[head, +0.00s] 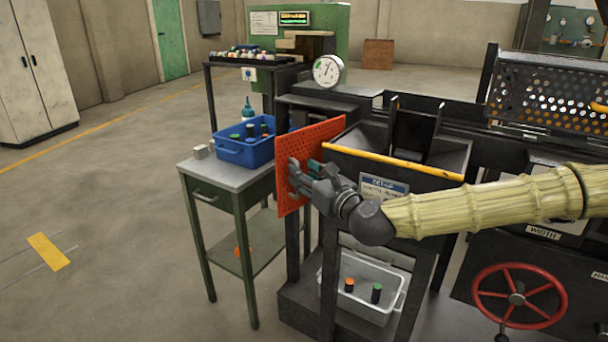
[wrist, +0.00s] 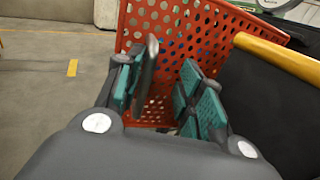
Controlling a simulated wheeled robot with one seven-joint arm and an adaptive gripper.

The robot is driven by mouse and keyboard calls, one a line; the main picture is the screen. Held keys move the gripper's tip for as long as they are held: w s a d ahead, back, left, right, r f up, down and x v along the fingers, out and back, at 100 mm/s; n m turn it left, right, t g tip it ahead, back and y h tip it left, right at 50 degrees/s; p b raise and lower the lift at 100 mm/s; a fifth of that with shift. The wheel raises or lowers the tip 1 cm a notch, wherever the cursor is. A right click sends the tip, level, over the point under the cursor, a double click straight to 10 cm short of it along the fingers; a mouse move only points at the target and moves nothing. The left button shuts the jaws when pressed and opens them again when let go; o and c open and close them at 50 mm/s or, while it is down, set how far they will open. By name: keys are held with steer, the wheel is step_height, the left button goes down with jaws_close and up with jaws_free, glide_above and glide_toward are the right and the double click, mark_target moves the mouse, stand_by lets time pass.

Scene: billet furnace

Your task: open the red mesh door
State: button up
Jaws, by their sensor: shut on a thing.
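The red mesh door (head: 298,147) is a perforated red panel at the left end of the dark machine. It stands out from the machine at an angle, swung at least partly open. In the wrist view the door (wrist: 195,28) fills the upper middle. My gripper (head: 304,174) is at the door's face. In the wrist view its teal finger pads (wrist: 165,92) lie either side of a dark upright handle (wrist: 147,76) on the door. The jaws are shut on this handle. The handle is mostly hidden in the head view.
A green side table (head: 205,180) with a blue crate (head: 243,152) stands left, close to the door. A yellow bar (head: 390,162) crosses the machine's front, right of the door. A white bin (head: 365,287) sits below, a red handwheel (head: 518,296) lower right. Left floor is clear.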

steer(key=v, duration=0.7)
